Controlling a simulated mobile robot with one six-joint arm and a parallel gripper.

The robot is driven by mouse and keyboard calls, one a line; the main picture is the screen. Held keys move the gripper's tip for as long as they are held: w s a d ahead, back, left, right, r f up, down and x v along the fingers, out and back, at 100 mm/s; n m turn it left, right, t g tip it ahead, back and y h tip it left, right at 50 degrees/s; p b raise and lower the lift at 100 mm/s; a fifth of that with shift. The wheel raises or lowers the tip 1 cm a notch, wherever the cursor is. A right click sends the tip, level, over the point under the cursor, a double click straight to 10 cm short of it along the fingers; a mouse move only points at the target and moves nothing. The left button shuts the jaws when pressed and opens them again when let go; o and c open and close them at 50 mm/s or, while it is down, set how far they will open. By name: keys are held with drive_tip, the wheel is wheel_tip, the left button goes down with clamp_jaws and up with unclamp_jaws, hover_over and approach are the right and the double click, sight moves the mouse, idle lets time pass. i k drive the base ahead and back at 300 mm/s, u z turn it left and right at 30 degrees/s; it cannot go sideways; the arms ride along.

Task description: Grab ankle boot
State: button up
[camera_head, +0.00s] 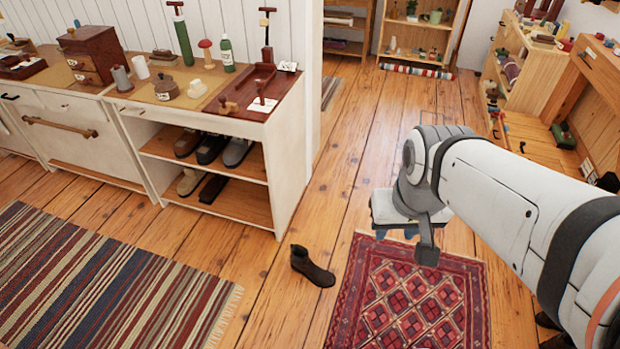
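A dark brown ankle boot (312,267) stands upright on the wooden floor, between the striped rug and the red patterned rug. Its toe points to the lower right, close to the red rug's left edge. My gripper (412,234) hangs at the end of my white arm, above the far edge of the red rug. It is to the right of the boot and apart from it. My own wrist hides most of the fingers, so I cannot tell whether they are open or shut.
A white cabinet (286,170) with shoes (211,148) on its shelves stands left of the boot, its top crowded with small items. A striped rug (110,285) and a red rug (405,300) lie on the floor. Wooden shelves (530,75) stand at right. Bare floor surrounds the boot.

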sight(300, 261)
drive_tip(key=i, duration=0.95)
drive_tip(key=u, duration=0.05)
